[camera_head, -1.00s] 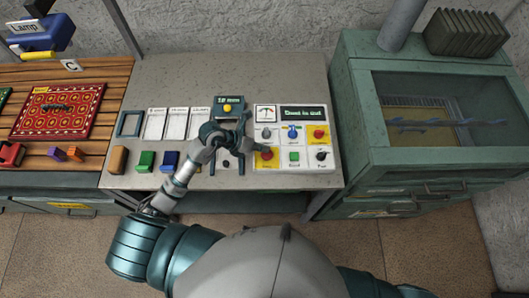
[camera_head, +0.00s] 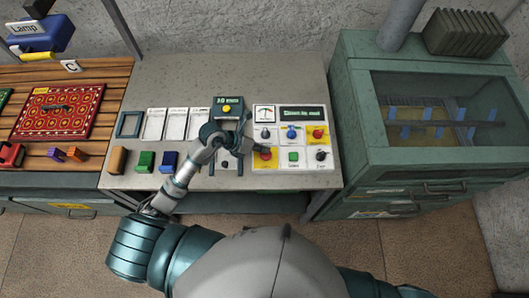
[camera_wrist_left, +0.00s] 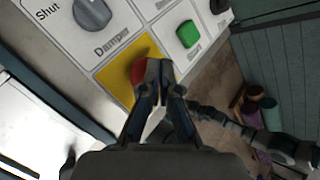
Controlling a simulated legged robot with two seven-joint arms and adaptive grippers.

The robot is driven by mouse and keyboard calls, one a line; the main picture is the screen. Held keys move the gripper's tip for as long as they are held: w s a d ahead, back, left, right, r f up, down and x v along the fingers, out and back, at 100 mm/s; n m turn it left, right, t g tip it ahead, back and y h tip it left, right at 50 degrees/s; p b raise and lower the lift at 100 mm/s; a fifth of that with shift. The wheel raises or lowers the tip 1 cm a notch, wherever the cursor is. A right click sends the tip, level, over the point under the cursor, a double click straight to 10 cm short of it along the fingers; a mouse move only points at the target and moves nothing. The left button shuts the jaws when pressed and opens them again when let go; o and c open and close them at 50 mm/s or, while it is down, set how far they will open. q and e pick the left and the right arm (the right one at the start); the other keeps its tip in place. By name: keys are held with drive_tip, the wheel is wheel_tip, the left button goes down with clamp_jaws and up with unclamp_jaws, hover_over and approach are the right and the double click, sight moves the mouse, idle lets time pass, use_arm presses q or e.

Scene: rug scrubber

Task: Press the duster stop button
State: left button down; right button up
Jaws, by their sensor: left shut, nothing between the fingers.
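The control panel (camera_head: 292,168) on the grey table has two red buttons on yellow squares. One red button (camera_head: 265,153) is at its lower left, left of the green start button (camera_head: 293,156). The other red button (camera_head: 318,134) is at the upper right. My left gripper (camera_head: 257,149) is shut and empty, with its tips at the lower-left red button. In the left wrist view, the gripper tips (camera_wrist_left: 158,68) overlap that red button (camera_wrist_left: 138,72) and partly hide it. Whether they touch it is unclear. My right gripper is not in view.
A green cabinet (camera_head: 440,165) with a window stands right of the panel, with blue flaps inside. A small device (camera_head: 229,105) with a yellow button stands left of the panel. Coloured blocks and trays lie further left, near a red patterned rug (camera_head: 58,108).

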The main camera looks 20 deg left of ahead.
use_arm(q)
drive_tip(key=shift+d+f, duration=0.1)
drive_tip(key=shift+d, duration=0.3)
drive_tip(key=shift+d+f, duration=0.15)
drive_tip(key=shift+d, duration=0.15)
drive_tip(key=shift+a+f, duration=0.15)
drive_tip(key=shift+a, duration=0.15)
drive_tip(key=shift+d+f+b, duration=0.15)
drive_tip(key=shift+f+b, duration=0.1)
drive_tip(key=shift+b, duration=0.1)
drive_tip(key=shift+f, duration=0.25)
idle(0.4)
drive_tip(key=shift+a+r+p, duration=0.2)
drive_tip(key=shift+r+p, duration=0.15)
drive_tip(key=shift+r, duration=0.15)
drive_tip(key=shift+a+r+p, duration=0.15)
drive_tip(key=shift+r+p, duration=0.2)
drive_tip(key=shift+r, duration=0.15)
